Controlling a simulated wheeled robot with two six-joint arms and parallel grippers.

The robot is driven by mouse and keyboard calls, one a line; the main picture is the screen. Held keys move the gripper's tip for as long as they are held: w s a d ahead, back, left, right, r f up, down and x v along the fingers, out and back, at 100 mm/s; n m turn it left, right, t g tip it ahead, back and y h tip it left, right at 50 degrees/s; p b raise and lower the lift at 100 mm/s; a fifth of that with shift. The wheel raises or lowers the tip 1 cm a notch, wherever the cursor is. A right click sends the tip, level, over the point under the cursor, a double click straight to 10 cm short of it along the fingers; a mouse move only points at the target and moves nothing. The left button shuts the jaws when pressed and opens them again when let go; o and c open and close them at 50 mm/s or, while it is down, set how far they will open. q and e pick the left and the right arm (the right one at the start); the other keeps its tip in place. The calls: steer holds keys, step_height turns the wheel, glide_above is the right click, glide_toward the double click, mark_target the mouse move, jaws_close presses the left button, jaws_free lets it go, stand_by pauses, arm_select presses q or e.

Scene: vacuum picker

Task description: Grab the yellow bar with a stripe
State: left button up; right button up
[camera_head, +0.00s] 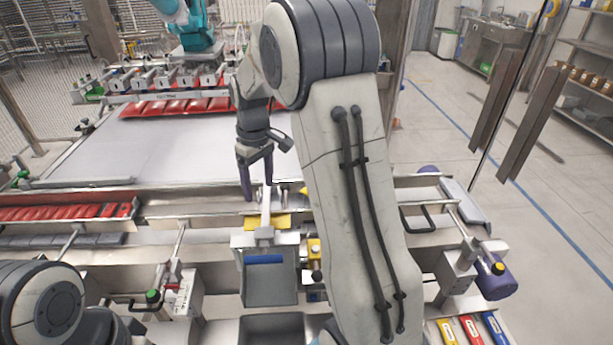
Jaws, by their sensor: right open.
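A yellow bar with a pale stripe (447,332) lies at the bottom right of the head view, cut by the lower edge. A red bar (470,330) and a blue bar (495,328) lie beside it, each with a pale marking. My right gripper (257,187) points down near the middle of the machine, its two dark fingers apart with nothing visible between them. It is far to the left of the striped yellow bar and farther back. My left arm shows only at the bottom left; its gripper is out of view.
A yellow part (266,222) of the machine sits just below my right gripper. A grey bin (270,285) stands in front of it. Red packs (68,212) line a rail at the left. A purple cylinder (496,275) juts out above the bars. Open floor lies at the right.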

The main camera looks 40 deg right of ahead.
steer(key=w+d+m+p, duration=0.1)
steer(key=d+p, duration=0.2)
steer(key=d, duration=1.4)
steer(key=f, duration=0.3)
steer(key=f+p, duration=0.1)
steer(key=shift+d+f, duration=0.3)
steer(key=shift+f, duration=0.4)
steer(key=f+p, duration=0.2)
steer(key=f, duration=0.3)
steer(key=shift+s+a+p, duration=0.25)
steer(key=shift+s+p, duration=0.1)
steer(key=shift+p, duration=0.05)
steer(key=shift+f, duration=0.2)
arm_select(q)
step_height(320, 180, up, 8)
arm_select(e)
jaws_close()
